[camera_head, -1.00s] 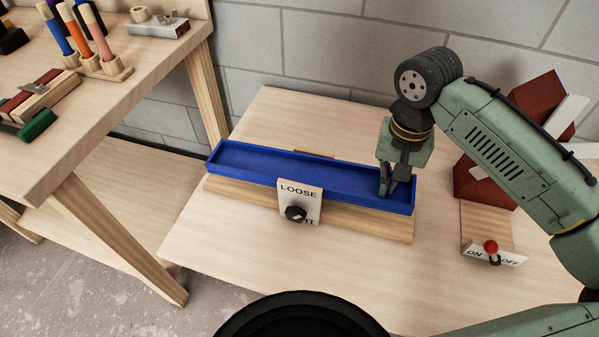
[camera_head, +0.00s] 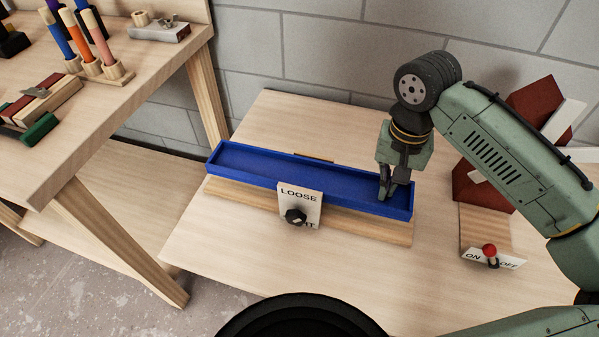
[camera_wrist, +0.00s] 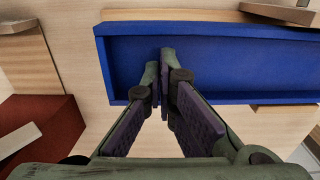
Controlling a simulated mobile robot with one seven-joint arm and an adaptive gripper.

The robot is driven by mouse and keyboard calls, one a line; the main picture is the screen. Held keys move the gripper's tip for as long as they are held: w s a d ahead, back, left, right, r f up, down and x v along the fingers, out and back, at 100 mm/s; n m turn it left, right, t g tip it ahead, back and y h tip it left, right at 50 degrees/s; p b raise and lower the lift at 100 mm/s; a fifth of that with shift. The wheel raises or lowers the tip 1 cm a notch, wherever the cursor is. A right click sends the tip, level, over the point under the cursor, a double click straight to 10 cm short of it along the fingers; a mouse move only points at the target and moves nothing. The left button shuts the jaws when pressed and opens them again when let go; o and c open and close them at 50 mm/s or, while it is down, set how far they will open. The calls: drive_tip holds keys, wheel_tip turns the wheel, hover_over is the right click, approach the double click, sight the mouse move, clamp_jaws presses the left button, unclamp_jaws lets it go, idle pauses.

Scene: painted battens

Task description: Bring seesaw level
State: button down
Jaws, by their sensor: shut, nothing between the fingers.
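The seesaw is a long blue tray (camera_head: 270,168) on a wooden base (camera_head: 240,203); it also shows in the wrist view (camera_wrist: 240,65). I cannot tell its exact tilt from this angle. A white plate (camera_head: 312,196) at its front middle reads LOOSE at the top, with a black knob (camera_head: 295,216) hiding part of the lower word. My gripper (camera_head: 385,196) is shut and empty, pointing down inside the tray's right end. In the wrist view its fingertips (camera_wrist: 160,55) meet over the tray floor; contact with the floor is unclear.
To the right, a red-knobbed switch (camera_head: 489,250) on an ON/OFF plate stands before a dark red and white object (camera_head: 535,110). At left, a higher table (camera_head: 120,75) holds colored pegs and blocks. The low table's front (camera_head: 230,260) is clear.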

wheel_tip(320, 180, up, 11)
drive_tip(key=p, duration=0.9)
idle(0.5)
drive_tip(key=shift+f, duration=0.1)
idle(0.4)
